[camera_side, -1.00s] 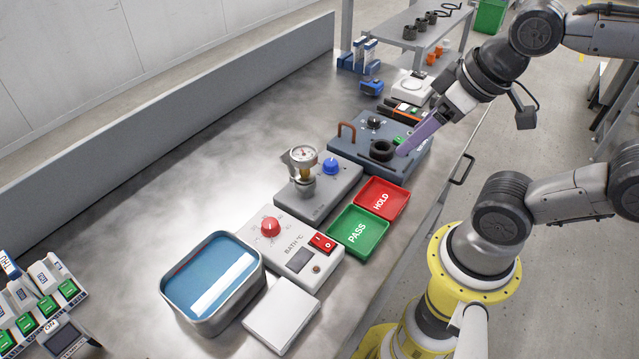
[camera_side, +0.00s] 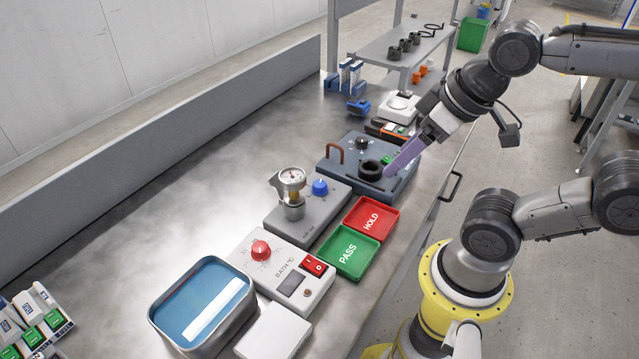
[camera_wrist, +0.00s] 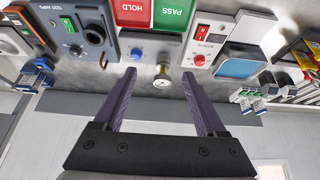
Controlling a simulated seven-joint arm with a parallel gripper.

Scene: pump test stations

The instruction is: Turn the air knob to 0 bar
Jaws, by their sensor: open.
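The air knob is the blue knob (camera_side: 320,187) on the grey pressure station (camera_side: 327,213), beside a round dial gauge (camera_side: 292,177) on a brass and metal fitting. The blue knob also shows in the wrist view (camera_wrist: 136,54), with the gauge (camera_wrist: 162,83) to its right. The gauge reading is too small to make out. My gripper (camera_side: 390,172) has its purple fingers apart and empty. In the side view it hangs by the dark test station, away from the knob. In the wrist view the fingers (camera_wrist: 158,75) point toward the gauge and knob without touching them.
The dark test station (camera_side: 340,170) has a black ring socket (camera_side: 371,170) and a brown handle. Red HOLD (camera_side: 371,220) and green PASS (camera_side: 347,252) trays lie in front of the pressure station. The bath controller (camera_side: 285,275) has a red knob.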

